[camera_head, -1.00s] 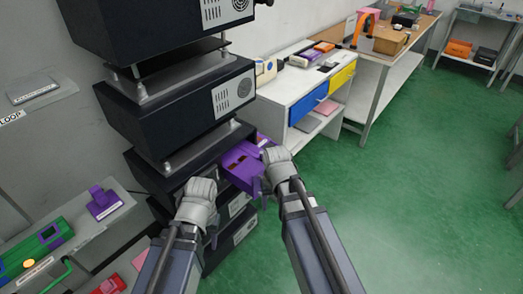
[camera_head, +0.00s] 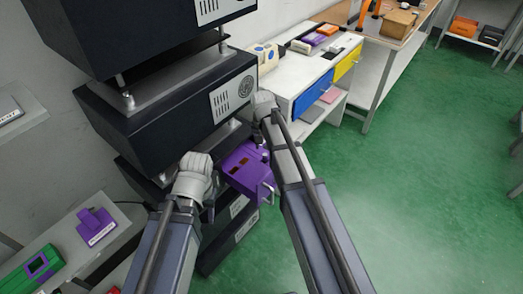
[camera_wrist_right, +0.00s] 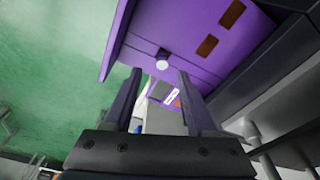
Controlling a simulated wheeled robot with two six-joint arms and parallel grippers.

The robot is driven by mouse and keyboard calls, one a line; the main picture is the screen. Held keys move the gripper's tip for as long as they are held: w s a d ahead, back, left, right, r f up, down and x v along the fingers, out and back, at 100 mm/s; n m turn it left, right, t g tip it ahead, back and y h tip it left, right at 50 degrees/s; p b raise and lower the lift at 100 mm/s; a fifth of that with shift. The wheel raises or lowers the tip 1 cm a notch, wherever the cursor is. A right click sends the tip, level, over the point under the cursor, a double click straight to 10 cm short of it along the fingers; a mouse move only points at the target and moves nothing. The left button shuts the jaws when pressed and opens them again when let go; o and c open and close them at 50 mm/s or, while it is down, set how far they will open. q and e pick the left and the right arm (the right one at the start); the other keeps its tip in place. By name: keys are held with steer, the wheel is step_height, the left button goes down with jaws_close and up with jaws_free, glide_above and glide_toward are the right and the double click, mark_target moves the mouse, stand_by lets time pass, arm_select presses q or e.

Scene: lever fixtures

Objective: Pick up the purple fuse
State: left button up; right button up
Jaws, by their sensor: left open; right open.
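A purple unit (camera_head: 247,172) with dark brown slots and a handle on its outer end sticks out of the black stack in the head view. A smaller purple block (camera_head: 97,227) with a white label stands on the left bench. I cannot tell for sure which is the fuse. My right gripper (camera_head: 265,103) is above and behind the purple unit. In the right wrist view its open fingers (camera_wrist_right: 158,75) are empty, with the unit's purple face (camera_wrist_right: 190,40) and a white knob (camera_wrist_right: 162,60) just beyond. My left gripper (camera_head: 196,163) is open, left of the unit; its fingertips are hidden.
Black cabinets (camera_head: 170,115) are stacked close to both arms. A white table (camera_head: 290,72) with small items and blue and yellow drawers stands behind on the right. A green device (camera_head: 38,268) sits on the left bench. The green floor on the right is clear.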

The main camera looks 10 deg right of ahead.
mark_target(265, 154)
steer(key=shift+w, duration=0.55)
step_height(265, 154, down, 2)
steer(key=b, duration=0.2)
steer(key=shift+w+d+f+b, duration=0.1)
steer(key=shift+f+b, duration=0.15)
steer(key=shift+b, duration=0.1)
arm_select(q)
steer(key=f, duration=0.1)
steer(key=w+f, duration=0.1)
steer(key=shift+f, duration=0.3)
arm_select(e)
steer(key=f+b, duration=0.5)
steer(key=shift+w+d+f, duration=0.15)
steer(key=shift+w, duration=0.05)
arm_select(q)
step_height(265, 154, down, 5)
steer(key=shift+f, duration=0.1)
arm_select(e)
jaws_close()
